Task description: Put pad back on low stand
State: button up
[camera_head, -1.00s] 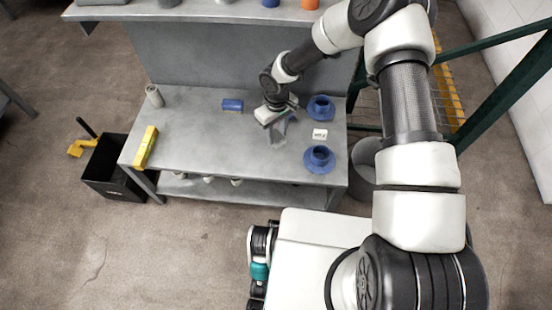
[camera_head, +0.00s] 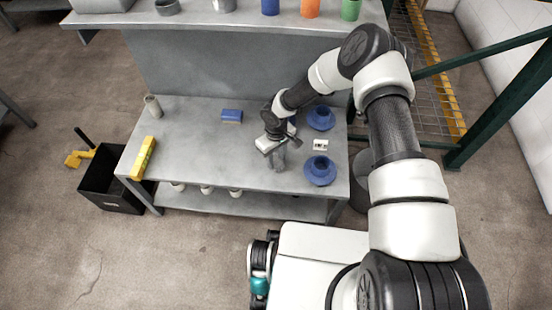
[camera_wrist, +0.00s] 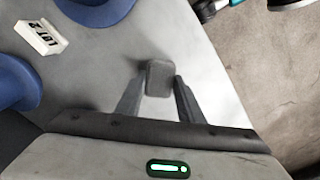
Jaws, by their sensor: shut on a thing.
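My gripper (camera_head: 279,158) is over the right half of the grey workbench, pointing down. In the wrist view my gripper (camera_wrist: 158,92) has its two fingers on either side of a small grey rounded block, seemingly the pad (camera_wrist: 158,78), and is shut on it. I cannot tell whether the pad touches the bench. Two low round blue stands are to the gripper's right: a far one (camera_head: 320,118) and a near one (camera_head: 320,171). Parts of two blue stands also show at the wrist view's top (camera_wrist: 97,10) and left edge (camera_wrist: 14,84).
A white lettered block (camera_head: 320,145) sits between the blue stands. The bench's (camera_head: 205,150) middle is clear. A raised shelf (camera_head: 230,18) runs behind.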

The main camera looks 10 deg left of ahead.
aim_at(276, 161)
jog(key=o, duration=1)
notch_tip(276, 161, up, 12)
jog(key=p, duration=0.2)
jog(key=shift+r+p, duration=0.1)
jog(key=shift+p, duration=0.3)
